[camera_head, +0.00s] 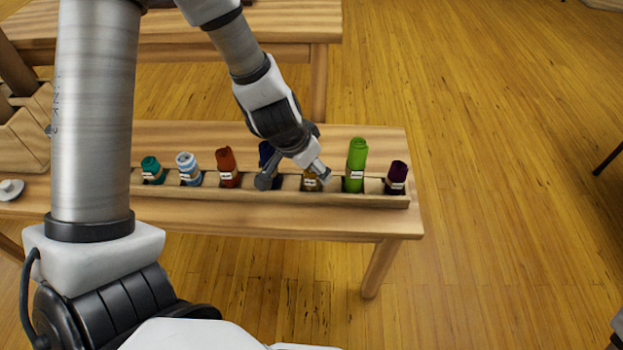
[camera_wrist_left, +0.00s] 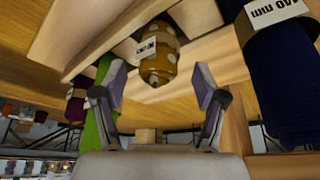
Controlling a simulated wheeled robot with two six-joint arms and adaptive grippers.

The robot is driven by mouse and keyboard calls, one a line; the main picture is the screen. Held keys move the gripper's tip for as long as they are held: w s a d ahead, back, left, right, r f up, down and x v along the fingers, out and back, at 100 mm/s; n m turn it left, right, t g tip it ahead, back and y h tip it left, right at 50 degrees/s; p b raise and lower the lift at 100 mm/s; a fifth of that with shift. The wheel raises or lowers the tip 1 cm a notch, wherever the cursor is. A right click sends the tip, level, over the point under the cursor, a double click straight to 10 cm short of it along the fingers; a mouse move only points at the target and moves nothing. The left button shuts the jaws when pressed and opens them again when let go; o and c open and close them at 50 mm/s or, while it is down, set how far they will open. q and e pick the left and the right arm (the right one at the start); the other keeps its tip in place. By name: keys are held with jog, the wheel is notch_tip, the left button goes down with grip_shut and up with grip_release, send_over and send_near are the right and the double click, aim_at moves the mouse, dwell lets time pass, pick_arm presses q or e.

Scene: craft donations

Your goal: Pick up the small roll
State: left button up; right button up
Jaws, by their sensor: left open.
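Several fabric rolls stand upright in a row in a wooden rack (camera_head: 300,196). The mustard roll with pale dots (camera_head: 311,185) is partly covered by my left gripper (camera_head: 293,180). In the left wrist view this dotted roll (camera_wrist_left: 158,68) shows with its white label, ahead of and between the spread fingers. My left gripper (camera_wrist_left: 160,88) is open and empty, and no contact with the roll is visible. The other rolls are teal (camera_head: 152,170), blue-and-white (camera_head: 188,168), rust (camera_head: 227,166), dark blue (camera_head: 266,153), green (camera_head: 356,164) and dark purple (camera_head: 397,177). My right gripper is out of view.
The dark blue roll (camera_wrist_left: 285,85) and green roll (camera_wrist_left: 103,105) flank the dotted one closely. The rack sits on a wooden bench (camera_head: 300,218). Another wooden table (camera_head: 290,22) stands behind. A wooden crate (camera_head: 25,140) is at left.

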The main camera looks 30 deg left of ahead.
pick_arm(q)
jog(key=b+x, duration=0.1)
jog(key=x, duration=0.2)
jog(key=shift+f+b, duration=0.15)
jog(key=shift+b, duration=0.15)
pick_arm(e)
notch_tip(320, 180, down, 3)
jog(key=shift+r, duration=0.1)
pick_arm(q)
jog(key=c, duration=1)
jog(key=shift+s, duration=0.1)
jog(key=shift+c, duration=0.2)
